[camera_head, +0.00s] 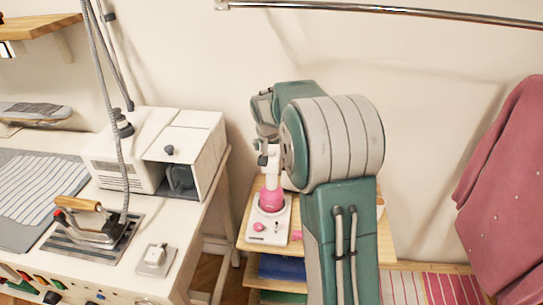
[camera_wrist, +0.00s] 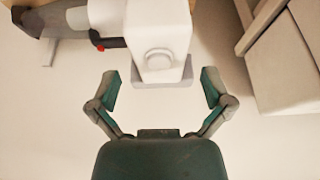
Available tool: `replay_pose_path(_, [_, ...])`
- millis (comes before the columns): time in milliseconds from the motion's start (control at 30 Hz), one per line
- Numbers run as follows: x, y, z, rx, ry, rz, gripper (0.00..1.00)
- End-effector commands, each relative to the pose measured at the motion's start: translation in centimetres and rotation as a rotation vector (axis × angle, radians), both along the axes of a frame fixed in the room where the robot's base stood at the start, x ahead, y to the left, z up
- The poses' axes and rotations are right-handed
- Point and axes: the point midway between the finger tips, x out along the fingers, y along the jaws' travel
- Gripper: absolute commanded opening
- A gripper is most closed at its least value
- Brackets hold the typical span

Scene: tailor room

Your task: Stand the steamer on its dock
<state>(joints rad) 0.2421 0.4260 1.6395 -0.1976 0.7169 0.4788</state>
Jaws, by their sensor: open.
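The steamer has a pink lower body (camera_head: 271,200) and a white upper part. It stands upright on the white dock (camera_head: 268,232), which has a pink knob on its front, on a small wooden shelf unit. My gripper (camera_head: 265,148) is at the top of the steamer, with my arm just to the right. In the wrist view my gripper (camera_wrist: 160,90) is open, its two fingers apart. The steamer's white head (camera_wrist: 160,40) shows ahead of and between the fingertips, with a visible gap on either side. The seat of the steamer in the dock is partly hidden.
A white table on the left holds an iron (camera_head: 97,228) on its rest, a white boxy machine (camera_head: 165,150) and a striped grey cloth (camera_head: 38,195). A pink garment (camera_head: 505,190) hangs at the right. A metal rail (camera_head: 400,11) crosses the top. The wall behind is bare.

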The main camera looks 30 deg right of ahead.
Motion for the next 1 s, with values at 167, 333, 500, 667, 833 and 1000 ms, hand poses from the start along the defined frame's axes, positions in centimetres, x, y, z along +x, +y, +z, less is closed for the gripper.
replay_pose_path(167, [-1.1,0.8,3.6,-0.001,-0.003,0.001,1.0])
replay_pose_path(333, [-1.9,1.3,5.8,0.0,0.0,0.001,1.0])
replay_pose_path(500, [-2.6,1.8,6.9,0.0,-0.001,0.008,1.0])
replay_pose_path(667, [-6.0,4.2,9.4,-0.003,-0.013,0.073,1.0])
replay_pose_path(833, [-11.7,7.7,11.9,-0.007,-0.028,0.182,1.0])
replay_pose_path(1000, [-17.6,10.8,13.0,-0.012,-0.046,0.292,1.0])
